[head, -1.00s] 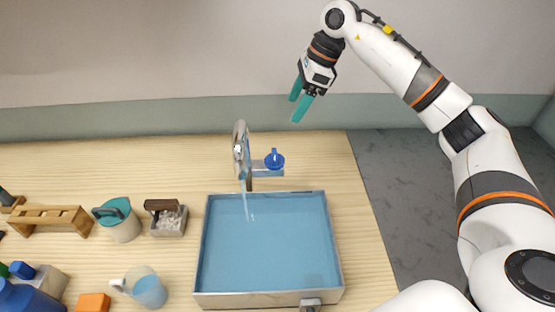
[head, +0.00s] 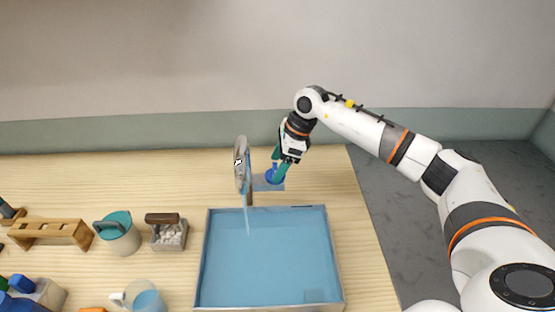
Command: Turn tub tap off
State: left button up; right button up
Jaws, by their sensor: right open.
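The tub tap (head: 240,165) is a tall silver spout at the back edge of the blue tub (head: 265,255). A thin stream of water (head: 247,216) falls from it into the tub. The blue tap handle (head: 270,175) sits just right of the spout and is partly hidden by my gripper. My right gripper (head: 279,168) has teal fingers pointing down at the handle, one on each side of it as far as I can see. It is open; whether it touches the handle I cannot tell. My left gripper is not in view.
Left of the tub stand a box of white pieces (head: 169,236), a teal-lidded pot (head: 118,234), a wooden rack (head: 50,232) and a jug of blue liquid (head: 143,298). The wooden table (head: 360,240) is clear right of the tub.

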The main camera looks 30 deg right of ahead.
jog(key=shift+a+f, duration=0.15)
jog(key=shift+f, duration=0.2)
jog(key=shift+c, duration=0.5)
jog(key=c, duration=0.9)
